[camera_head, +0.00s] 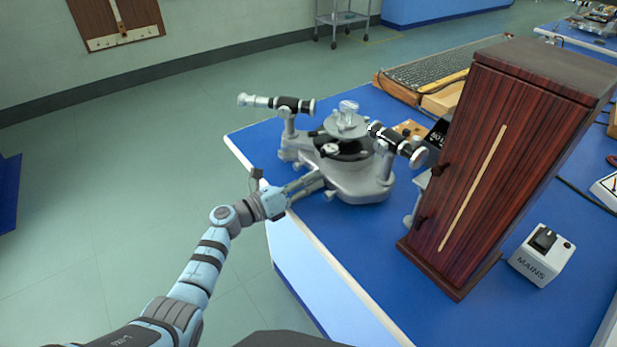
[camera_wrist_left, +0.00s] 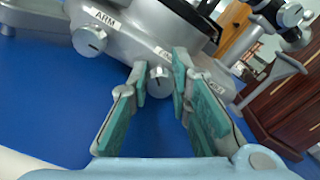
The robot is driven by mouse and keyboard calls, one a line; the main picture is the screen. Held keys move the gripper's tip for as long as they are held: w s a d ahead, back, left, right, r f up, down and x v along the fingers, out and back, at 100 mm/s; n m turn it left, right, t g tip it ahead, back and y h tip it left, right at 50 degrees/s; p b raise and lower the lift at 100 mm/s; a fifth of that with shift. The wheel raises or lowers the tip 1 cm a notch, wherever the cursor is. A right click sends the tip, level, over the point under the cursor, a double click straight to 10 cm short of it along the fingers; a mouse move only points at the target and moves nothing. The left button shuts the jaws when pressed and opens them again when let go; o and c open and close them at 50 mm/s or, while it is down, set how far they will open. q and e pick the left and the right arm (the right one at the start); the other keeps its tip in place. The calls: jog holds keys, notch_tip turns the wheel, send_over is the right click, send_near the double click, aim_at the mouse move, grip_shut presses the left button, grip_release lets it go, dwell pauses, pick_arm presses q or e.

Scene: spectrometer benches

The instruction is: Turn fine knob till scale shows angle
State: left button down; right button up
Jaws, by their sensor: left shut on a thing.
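The spectrometer (camera_head: 360,184), grey with a round table on top, stands near the left edge of the blue bench. My left gripper (camera_head: 318,181) reaches its base from the left. In the left wrist view the gripper (camera_wrist_left: 160,82) is shut on a small silver knob, the fine knob (camera_wrist_left: 159,79), which sits between the teal finger pads. A small label beside this knob is too unclear to read. Another silver knob (camera_wrist_left: 89,40) sits to the left under the label "ARM". The scale's reading cannot be made out in either view. My right gripper is not in view.
A tall dark wooden cabinet (camera_head: 490,165) stands on the bench right of the spectrometer. A white MAINS box (camera_head: 542,256) is beside it. A telescope tube (camera_head: 397,144) juts towards the cabinet. The blue bench top (camera_head: 345,240) is clear in front of the spectrometer.

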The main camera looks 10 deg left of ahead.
pick_arm(q)
jog(key=shift+n+p, duration=0.35)
jog(key=shift+n, duration=0.75)
jog(key=c, duration=1.5)
grip_release()
jog(key=shift+a, duration=0.1)
jog(key=shift+o, duration=0.2)
jog(key=v, duration=1.2)
